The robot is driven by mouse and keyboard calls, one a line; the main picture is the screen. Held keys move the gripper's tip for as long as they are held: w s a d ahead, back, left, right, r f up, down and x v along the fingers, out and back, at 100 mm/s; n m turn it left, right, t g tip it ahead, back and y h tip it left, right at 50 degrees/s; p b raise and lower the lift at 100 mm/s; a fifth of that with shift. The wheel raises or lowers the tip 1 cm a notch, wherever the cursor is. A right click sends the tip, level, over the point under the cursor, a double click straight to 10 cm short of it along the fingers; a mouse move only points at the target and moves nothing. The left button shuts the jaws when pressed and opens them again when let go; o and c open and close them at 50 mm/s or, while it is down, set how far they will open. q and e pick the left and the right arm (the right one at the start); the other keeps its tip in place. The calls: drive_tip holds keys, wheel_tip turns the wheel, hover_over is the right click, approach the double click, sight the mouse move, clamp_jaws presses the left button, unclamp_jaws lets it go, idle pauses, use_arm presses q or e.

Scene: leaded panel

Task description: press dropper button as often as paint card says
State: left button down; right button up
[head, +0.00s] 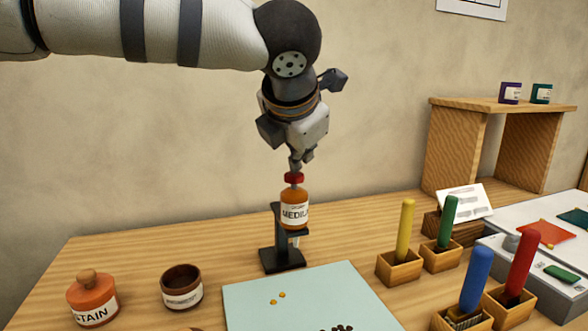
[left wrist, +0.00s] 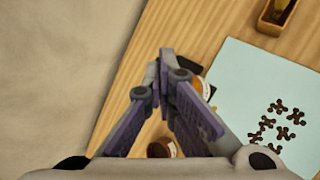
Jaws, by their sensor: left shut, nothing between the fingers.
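The dropper is an orange bottle (head: 294,209) with a label that starts "MEDI". It sits upright in a black stand (head: 283,258). A red button (head: 294,178) tops it. My left gripper (head: 296,165) points down, shut and empty, with its tips right at the button; I cannot tell whether they touch. In the left wrist view the shut fingers (left wrist: 168,58) hide most of the dropper. A white card (head: 464,201) with small print leans on a wooden holder; I cannot read it, nor tell whether it is the paint card. My right gripper is out of view.
A pale blue board (head: 305,291) with two orange drops and dark puzzle-like pieces lies in front. An orange STAIN jar (head: 92,300) and a brown cup (head: 181,288) stand left. Coloured handles in wooden blocks (head: 399,268) stand right. A wooden shelf (head: 500,106) is behind.

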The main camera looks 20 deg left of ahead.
sight(299, 174)
use_arm(q)
drive_tip(key=shift+r, duration=0.95)
wheel_tip(299, 174, up, 5)
drive_tip(key=shift+r, duration=0.1)
